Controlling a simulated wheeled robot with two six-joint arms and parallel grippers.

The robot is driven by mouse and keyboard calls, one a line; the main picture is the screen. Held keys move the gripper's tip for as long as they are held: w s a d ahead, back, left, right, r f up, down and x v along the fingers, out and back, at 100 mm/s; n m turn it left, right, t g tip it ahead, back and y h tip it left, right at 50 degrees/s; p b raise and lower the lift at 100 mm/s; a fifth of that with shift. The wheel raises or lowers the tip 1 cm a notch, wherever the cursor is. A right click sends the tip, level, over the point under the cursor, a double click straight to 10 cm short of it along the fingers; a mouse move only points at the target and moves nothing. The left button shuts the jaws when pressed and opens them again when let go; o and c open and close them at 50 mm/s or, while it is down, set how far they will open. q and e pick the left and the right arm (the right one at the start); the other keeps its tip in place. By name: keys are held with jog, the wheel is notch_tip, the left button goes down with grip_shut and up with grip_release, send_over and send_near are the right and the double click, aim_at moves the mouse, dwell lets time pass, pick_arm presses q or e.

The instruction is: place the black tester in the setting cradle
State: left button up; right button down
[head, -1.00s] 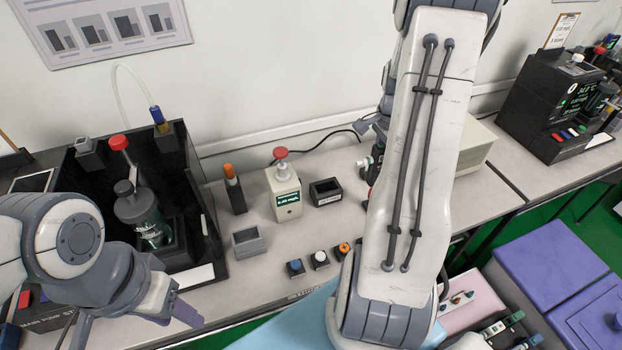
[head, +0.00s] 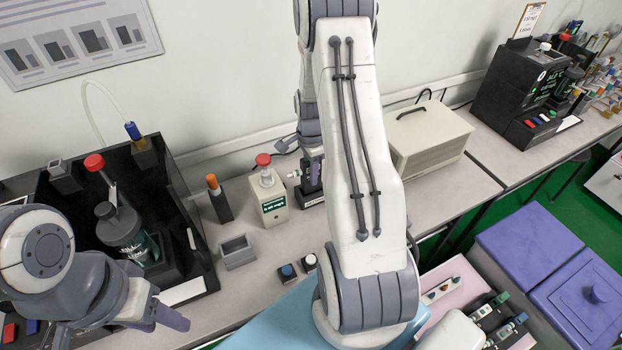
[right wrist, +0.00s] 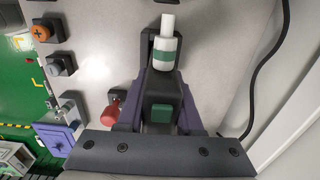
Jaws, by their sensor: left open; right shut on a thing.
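The black tester (right wrist: 160,113) has a green pad and a white mouthpiece with a green band. My right gripper (right wrist: 163,100) is shut on it, purple fingers on either side. In the head view the tester (head: 294,174) is partly visible beside my right arm, its mouthpiece pointing left. The setting cradle (head: 312,201), a small black holder with a pale label, is directly below it and mostly hidden. Whether the tester is seated or just above it, I cannot tell. My left gripper (head: 158,318) is open and empty at the lower left.
A beige unit with a red knob (head: 270,200) stands just left of the cradle, near an orange-topped black post (head: 218,196) and grey holder (head: 237,252). Blue (head: 287,272) and white (head: 309,262) buttons sit in front. A beige box (head: 428,142) stands to the right.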

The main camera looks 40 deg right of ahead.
jog(key=shift+f, duration=1.7)
jog(key=shift+f, duration=0.15)
jog(key=c, duration=0.6)
grip_release()
jog(key=shift+o, duration=0.2)
notch_tip(320, 180, up, 12)
jog(key=shift+r+b, duration=0.2)
jog(key=shift+b, duration=0.2)
jog(key=shift+s, duration=0.1)
